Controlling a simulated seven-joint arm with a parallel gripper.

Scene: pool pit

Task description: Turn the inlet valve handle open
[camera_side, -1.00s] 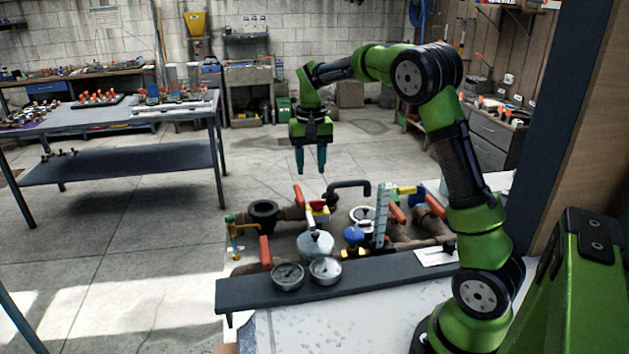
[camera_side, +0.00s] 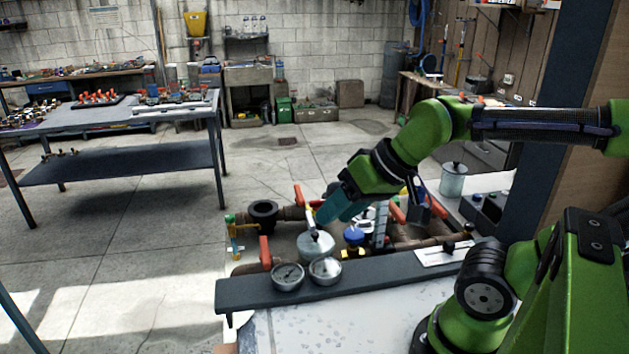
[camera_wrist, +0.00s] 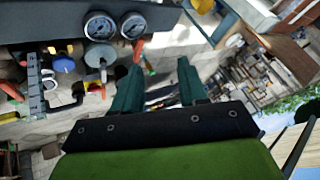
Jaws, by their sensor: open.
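Several red-orange valve handles stand on the pipework; I cannot tell which is the inlet handle. In the side view, one handle (camera_side: 299,195) is at the back left, one (camera_side: 265,251) is upright at the front left, and one (camera_side: 397,213) is right of the gripper. In the wrist view, a red-orange handle (camera_wrist: 138,48) shows beyond the fingertips, and another (camera_wrist: 12,91) is at the left edge. My gripper (camera_side: 328,214) tilts down to the left, teal fingers over the pipework near the grey dome (camera_side: 315,247). The wrist view shows its fingers (camera_wrist: 160,68) apart with nothing between them.
Two round gauges (camera_side: 288,276) sit on a dark rail (camera_side: 350,287) at the front. A blue knob (camera_side: 354,235) is close below the gripper. A black round flange (camera_side: 262,212) is left of it. The concrete floor (camera_side: 130,250) to the left is clear.

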